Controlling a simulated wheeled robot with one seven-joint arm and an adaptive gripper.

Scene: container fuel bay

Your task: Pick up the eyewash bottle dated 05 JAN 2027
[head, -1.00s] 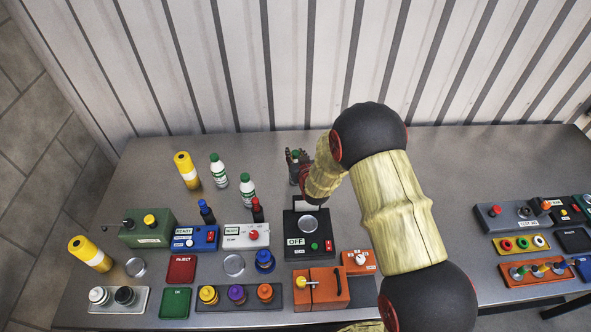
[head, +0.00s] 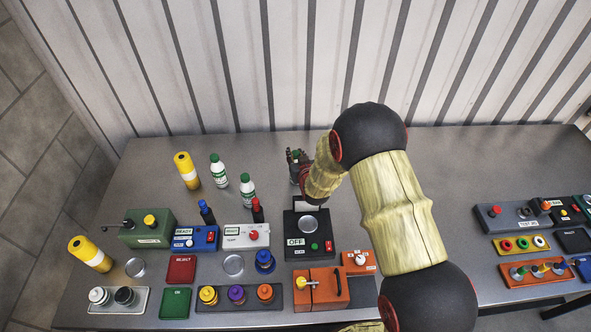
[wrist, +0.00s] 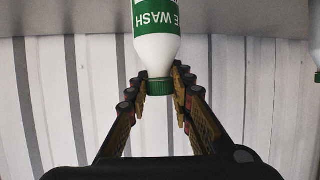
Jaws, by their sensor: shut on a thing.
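My gripper (head: 299,165) is at the back middle of the table, partly hidden by my own arm. Its fingers are shut on a white eyewash bottle (wrist: 158,48) with a green label and green cap. In the wrist view, the fingers (wrist: 159,88) sit on both sides of the cap and neck, and the "WASH" lettering appears upside down. No date is readable on it. Two similar bottles stand upright to the left, one farther back (head: 219,171) and one nearer (head: 247,190). Their dates are too small to read.
A yellow cylinder (head: 187,171) stands left of the bottles. A black OFF box (head: 308,226) lies just in front of my gripper. Blue (head: 207,212) and red (head: 257,210) small bottles and several control boxes fill the front. A corrugated wall (head: 240,70) rises behind the table.

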